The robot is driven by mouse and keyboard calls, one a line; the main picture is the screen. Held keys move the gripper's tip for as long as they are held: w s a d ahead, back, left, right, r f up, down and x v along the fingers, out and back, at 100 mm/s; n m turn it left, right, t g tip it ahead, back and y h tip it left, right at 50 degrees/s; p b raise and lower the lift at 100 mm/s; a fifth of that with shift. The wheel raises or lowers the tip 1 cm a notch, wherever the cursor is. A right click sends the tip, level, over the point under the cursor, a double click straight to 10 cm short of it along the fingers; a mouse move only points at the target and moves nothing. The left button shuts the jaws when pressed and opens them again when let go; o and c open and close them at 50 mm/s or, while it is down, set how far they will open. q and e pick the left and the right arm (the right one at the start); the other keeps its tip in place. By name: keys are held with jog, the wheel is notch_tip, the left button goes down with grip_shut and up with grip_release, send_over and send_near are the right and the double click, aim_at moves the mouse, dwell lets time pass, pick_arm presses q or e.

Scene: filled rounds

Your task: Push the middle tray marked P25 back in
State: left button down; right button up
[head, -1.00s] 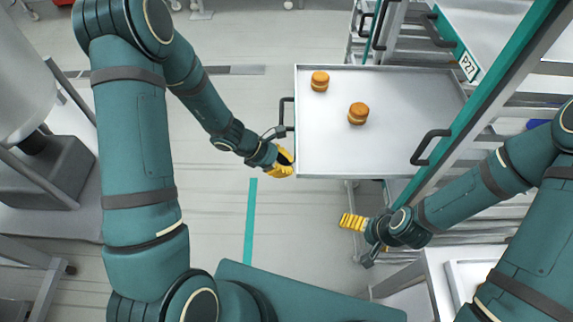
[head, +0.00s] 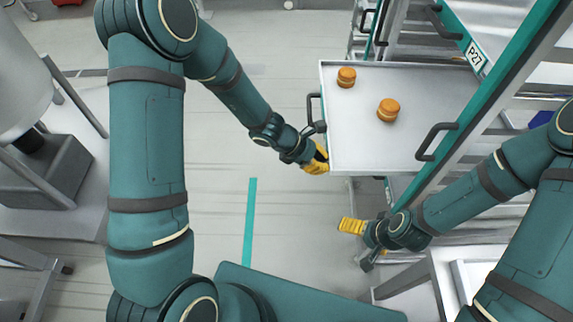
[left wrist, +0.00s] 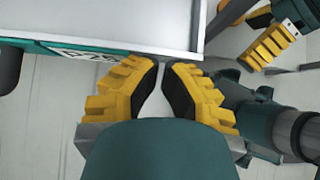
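The tray (head: 350,135) sticks out of the rack to the left in the head view, its right part passing behind the rack's green post. Two round filled buns, one (head: 346,77) near the back and one (head: 388,110) near the middle, stand upright on it. A label that reads like P25 (left wrist: 92,54) shows on its front in the left wrist view. My left gripper (head: 322,160) is at the tray's front face, near its lower corner, fingertips nearly together with nothing between them. Whether it touches is unclear. My right gripper (head: 350,226) is below the tray, apart from it; its finger gap is hidden.
The rack's green post (head: 490,100) stands at the right. Another tray front marked P27 (head: 474,57) is behind it. A black handle (head: 312,108) sits on the tray's front. The floor left of the tray is clear.

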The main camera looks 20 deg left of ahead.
aim_at(406, 165)
pick_arm(q)
jog(key=w+d, duration=0.1)
jog(key=d, duration=0.3)
jog(key=w+d, duration=0.1)
jog(key=d, duration=0.3)
jog(key=w+d+b, duration=0.1)
jog(key=d, duration=0.2)
jog(key=shift+w+d, duration=0.15)
jog(key=shift+d, duration=0.25)
jog(key=w+d, duration=0.1)
jog(key=d, duration=0.2)
jog(key=d+p, duration=0.1)
jog(key=d, duration=0.2)
jog(key=w+d+p, duration=0.1)
jog(key=d, duration=0.2)
jog(key=shift+w+r, duration=0.1)
jog(key=shift+w, duration=0.2)
jog(key=shift+w+d+p, duration=0.25)
jog(key=shift+d+p, duration=0.1)
jog(key=shift+d, duration=0.35)
jog(key=shift+a, duration=0.1)
